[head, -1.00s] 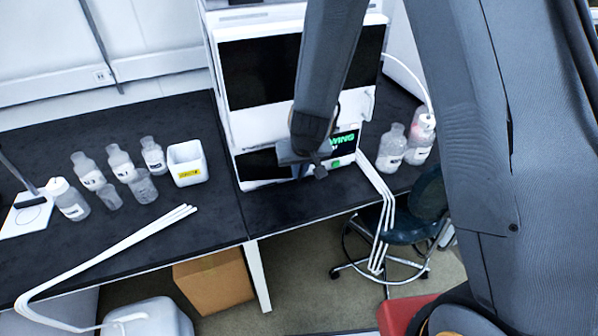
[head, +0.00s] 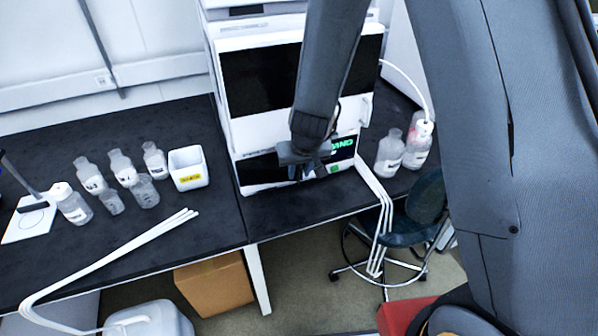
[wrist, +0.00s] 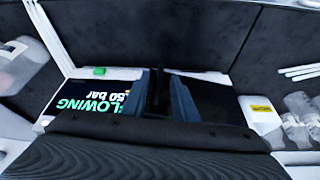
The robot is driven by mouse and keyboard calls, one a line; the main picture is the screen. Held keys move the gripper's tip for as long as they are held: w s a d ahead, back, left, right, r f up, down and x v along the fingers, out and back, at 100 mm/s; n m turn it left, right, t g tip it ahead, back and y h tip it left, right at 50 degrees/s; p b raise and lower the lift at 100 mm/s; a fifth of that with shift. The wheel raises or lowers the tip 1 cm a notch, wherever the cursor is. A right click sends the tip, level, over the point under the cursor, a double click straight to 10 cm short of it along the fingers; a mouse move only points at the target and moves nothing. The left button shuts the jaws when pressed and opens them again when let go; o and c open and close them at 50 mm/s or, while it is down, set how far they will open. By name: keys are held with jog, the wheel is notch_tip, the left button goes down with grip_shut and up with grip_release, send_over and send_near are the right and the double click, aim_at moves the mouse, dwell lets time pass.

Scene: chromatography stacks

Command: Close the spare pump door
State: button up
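A white instrument stack (head: 225,130) stands on the black bench. Its upper part has a large dark panel (head: 262,78). Its lower unit has a dark front section and a lit display (head: 343,144), which reads FLOWING and a bar value in the wrist view (wrist: 88,103), upside down there. I cannot tell which panel is the spare pump door. My gripper (head: 308,168) is in front of the lower unit and hides part of it. In the wrist view its two fingers (wrist: 166,98) stand a little apart, with a dark gap between them. I see nothing held.
A white box with a yellow label (head: 188,170) and several bottles stand left of the stack. Two bottles (head: 390,152) stand to its right. White tubes (head: 385,225) hang over the bench edge near a stool (head: 410,225). A carton (head: 213,284) is under the bench.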

jog(key=p+v, duration=0.3)
jog(key=v, duration=0.2)
jog(key=shift+r, duration=0.3)
jog(key=shift+s, duration=0.1)
jog(key=shift+c, duration=1.4)
jog(key=shift+s+d+r, duration=0.15)
jog(key=shift+s+r, duration=0.05)
jog(key=shift+s, duration=0.05)
jog(key=c, duration=0.4)
jog(key=shift+n+g, duration=0.3)
jog(key=shift+n, duration=0.3)
jog(key=s+r, duration=0.1)
jog(key=s, duration=0.1)
jog(key=s+d+r+b, duration=0.1)
jog(key=s, duration=0.1)
jog(key=s+d+r+b, duration=0.1)
jog(key=s, duration=0.1)
jog(key=shift+s+r, duration=0.1)
jog(key=shift+s, duration=0.2)
grip_shut()
jog(key=w+a+f+b, duration=0.2)
jog(key=w+f+b, duration=0.4)
jog(key=f, duration=0.3)
jog(key=shift+w, duration=0.6)
